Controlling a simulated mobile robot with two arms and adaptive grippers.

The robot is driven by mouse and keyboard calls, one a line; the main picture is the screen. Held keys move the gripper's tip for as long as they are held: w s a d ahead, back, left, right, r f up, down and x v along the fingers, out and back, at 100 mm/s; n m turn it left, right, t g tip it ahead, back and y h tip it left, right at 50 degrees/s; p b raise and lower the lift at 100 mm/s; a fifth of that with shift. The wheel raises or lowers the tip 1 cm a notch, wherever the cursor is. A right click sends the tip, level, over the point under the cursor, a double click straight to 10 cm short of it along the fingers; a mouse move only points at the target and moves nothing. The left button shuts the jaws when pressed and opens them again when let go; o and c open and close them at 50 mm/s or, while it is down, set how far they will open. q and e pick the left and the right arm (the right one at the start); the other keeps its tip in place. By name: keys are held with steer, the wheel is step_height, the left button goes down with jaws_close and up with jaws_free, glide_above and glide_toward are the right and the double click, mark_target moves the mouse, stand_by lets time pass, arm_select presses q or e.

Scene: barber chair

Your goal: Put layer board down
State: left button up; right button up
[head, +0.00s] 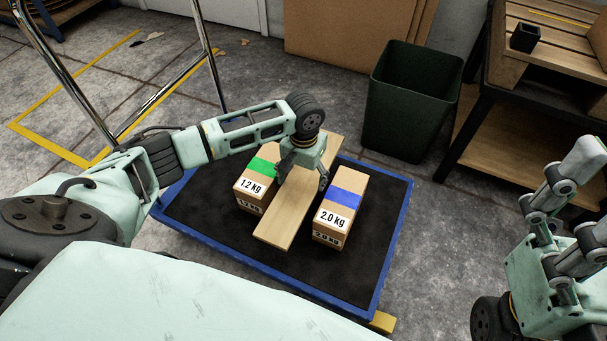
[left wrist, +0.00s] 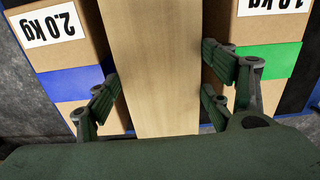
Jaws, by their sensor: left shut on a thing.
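The layer board (head: 286,219), a long pale wooden plank, lies lengthwise between two cardboard boxes in the head view. My left gripper (head: 303,178) is shut on its long edges, with fingers on both sides. The left wrist view shows the board (left wrist: 158,60) running between the fingers (left wrist: 160,92). The left box (head: 246,200) has green tape and a 1.2 kg label. The right box (head: 340,206) has blue tape and a 2.0 kg label. I cannot tell whether the board touches anything beneath it. My right gripper (head: 588,205) is open and empty at the right edge.
The boxes stand on a black platform with a blue rim (head: 391,240) and a chrome handle (head: 70,75). A dark green bin (head: 412,100) stands behind it. A wooden workbench (head: 540,60) is at the back right. The platform's front and right have bare room.

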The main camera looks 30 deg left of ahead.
arm_select(q)
steer(key=shift+f, duration=0.15)
steer(key=o, duration=1.4)
steer(key=shift+o, duration=0.2)
